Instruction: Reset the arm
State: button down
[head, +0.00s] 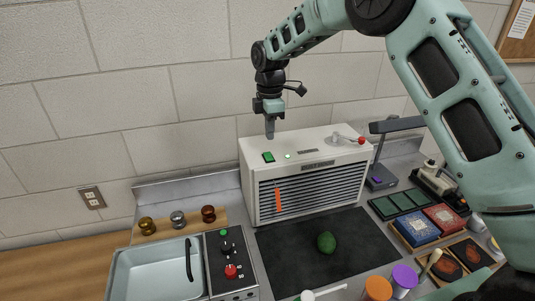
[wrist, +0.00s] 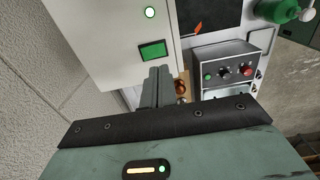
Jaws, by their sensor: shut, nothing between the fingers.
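My gripper (head: 270,128) is shut and empty. In the head view it points down, above the left part of the top of a white slatted cabinet (head: 251,172). In the wrist view the closed fingers (wrist: 157,85) point toward the cabinet's edge, close to a green button (wrist: 152,50). The same green button shows on the cabinet's top in the head view (head: 268,157). I cannot tell the exact gap between fingertips and cabinet. My arm arches in from the upper right of the head view.
A sink (head: 155,275) and control panel (head: 230,265) stand left, with several small knobs behind. A lamp (head: 385,150), boxes (head: 415,226) and jars (head: 378,288) crowd the right. Air above the sink is clear.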

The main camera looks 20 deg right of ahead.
jog(key=s+a+f+m+b, duration=0.1)
jog(key=s+a+m+b, duration=0.15)
jog(key=s, duration=0.45)
jog(key=s+a+f+m+y+b, duration=0.1)
jog(key=s+a+f+b, duration=0.1)
jog(key=s+a+b, duration=0.35)
jog(key=s+a+f+m+b, duration=0.1)
jog(key=s+a+b, duration=0.1)
jog(key=s, duration=0.6)
jog(key=s+d+f+m+b, duration=0.1)
jog(key=s+f, duration=0.4)
jog(key=s, duration=0.6)
jog(key=s+d+f+m+b, duration=0.2)
jog(key=s+f+m+b, duration=0.2)
jog(key=s, duration=0.7)
jog(key=shift+d+f+m+b, duration=0.3)
jog(key=shift+f+m+b, duration=0.1)
jog(key=shift+b, duration=0.85)
